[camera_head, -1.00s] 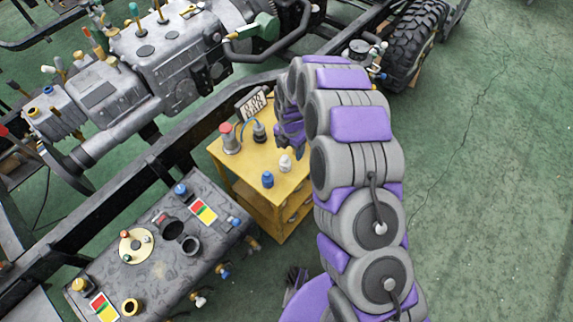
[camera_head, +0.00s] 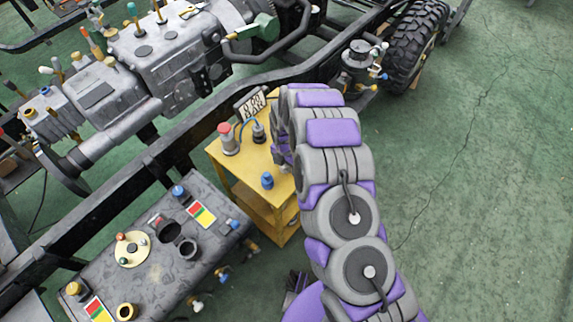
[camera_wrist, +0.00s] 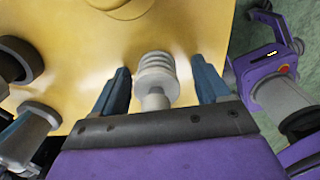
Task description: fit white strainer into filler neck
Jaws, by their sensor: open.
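The white strainer (camera_wrist: 156,75), a ribbed white piece with a narrower stem, is on the yellow cart top (camera_wrist: 95,55) in the wrist view. My gripper (camera_wrist: 160,68) is open, with one blue-grey finger on each side of the strainer and a gap visible at both sides. In the head view my gripper (camera_head: 281,150) is over the cart's right side, and the strainer is hidden behind it. The filler neck (camera_head: 188,247) is a dark round opening on the grey tank (camera_head: 150,275), beside a raised dark cap (camera_head: 172,230).
A black chassis rail (camera_head: 140,185) runs behind the tank and cart. Green floor (camera_head: 470,200) is clear at right.

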